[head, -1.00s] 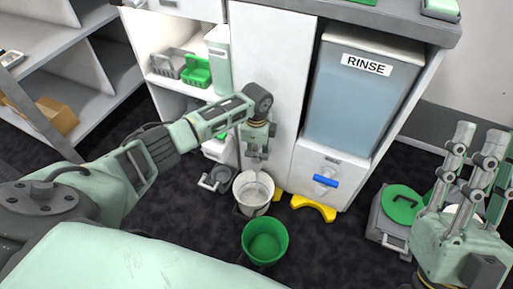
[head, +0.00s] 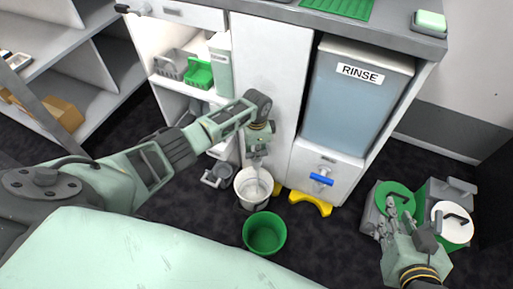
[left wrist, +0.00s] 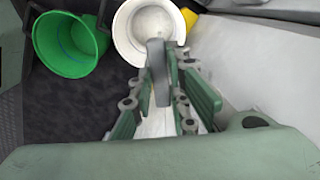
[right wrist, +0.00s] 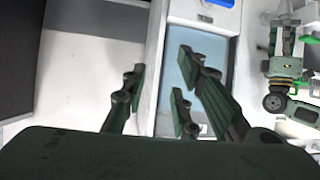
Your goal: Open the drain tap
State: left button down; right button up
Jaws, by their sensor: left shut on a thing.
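The drain tap (head: 321,179), with a blue lever handle, sits on the white front below the tank labelled RINSE (head: 355,110). The lever lies roughly across the outlet, slightly tilted. My left gripper (head: 257,163) is left of the tap, above a white bucket (head: 245,193). In the left wrist view it is shut on a grey upright strip, apparently the bucket handle (left wrist: 157,75). The white bucket (left wrist: 140,20) stands just beyond its fingertips. My right gripper (head: 388,220) is right of the tap, beside the lidded containers. Its fingers (right wrist: 155,90) are apart and empty.
A green bucket (head: 264,233) stands on the floor in front. A yellow floor piece (head: 311,202) lies under the tap. Containers with a green lid (head: 396,196) and a white lid (head: 452,232) stand at right. The floor before the tap is mostly clear.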

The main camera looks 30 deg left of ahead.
pick_arm(q)
jog(key=shift+r+n+p, duration=0.15)
jog(key=shift+n+p, duration=0.55)
jog(key=shift+n, duration=0.3)
jog(key=shift+n+p, duration=0.75)
jog(key=shift+n, duration=0.85)
jog(key=n+p, duration=0.1)
jog(key=n, duration=0.3)
jog(key=shift+p, duration=0.4)
jog(key=shift+n, duration=0.6)
pick_arm(e)
jog(key=s+d+f+g+h, duration=0.1)
jog(key=s+d+f+g, duration=0.1)
jog(key=s, duration=0.5)
jog(key=s+d+f+g+h, duration=0.1)
jog(key=s+d+f+g, duration=0.1)
jog(key=s+f+g, duration=0.3)
jog(key=shift+s+d+f+g, duration=0.15)
jog(key=shift+s+d+g, duration=0.2)
jog(key=shift+s+g, duration=0.45)
jog(key=shift+w, duration=0.1)
